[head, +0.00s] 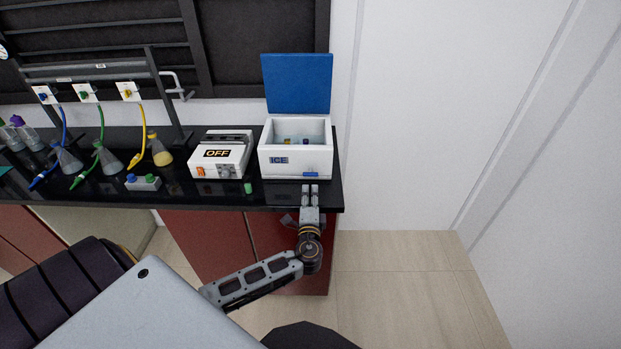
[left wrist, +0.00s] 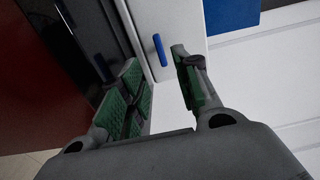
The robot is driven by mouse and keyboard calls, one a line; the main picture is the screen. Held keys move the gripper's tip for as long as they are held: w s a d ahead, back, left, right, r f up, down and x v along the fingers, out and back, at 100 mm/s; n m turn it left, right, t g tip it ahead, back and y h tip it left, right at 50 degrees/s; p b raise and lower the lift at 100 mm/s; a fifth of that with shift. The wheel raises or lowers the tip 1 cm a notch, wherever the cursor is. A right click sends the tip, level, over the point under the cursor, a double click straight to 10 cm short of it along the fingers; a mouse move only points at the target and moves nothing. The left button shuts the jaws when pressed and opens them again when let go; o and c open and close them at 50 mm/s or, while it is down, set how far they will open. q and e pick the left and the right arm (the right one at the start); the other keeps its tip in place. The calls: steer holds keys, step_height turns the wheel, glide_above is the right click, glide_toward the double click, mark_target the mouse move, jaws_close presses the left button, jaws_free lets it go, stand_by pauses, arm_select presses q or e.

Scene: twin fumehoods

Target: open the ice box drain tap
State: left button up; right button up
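The ice box (head: 296,160) is white with a blue lid standing open (head: 297,84), on the right end of the black bench. Its drain tap (head: 311,175) is a small blue bar low on the front, right of the ICE label, lying level. In the left wrist view the blue tap (left wrist: 160,49) shows beyond and between the fingertips. My left gripper (head: 310,190) is just in front of and below the tap. In the left wrist view the left gripper (left wrist: 160,75) is open, its green pads apart and nothing between them. My right gripper is not in view.
The black bench edge (head: 200,203) runs below the box; a white wall is to the right.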

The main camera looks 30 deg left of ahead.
mark_target(311, 176)
arm_select(q)
steer(key=shift+p+x, duration=0.65)
steer(key=shift+x, duration=3.8)
steer(key=shift+c, duration=0.2)
jaws_close()
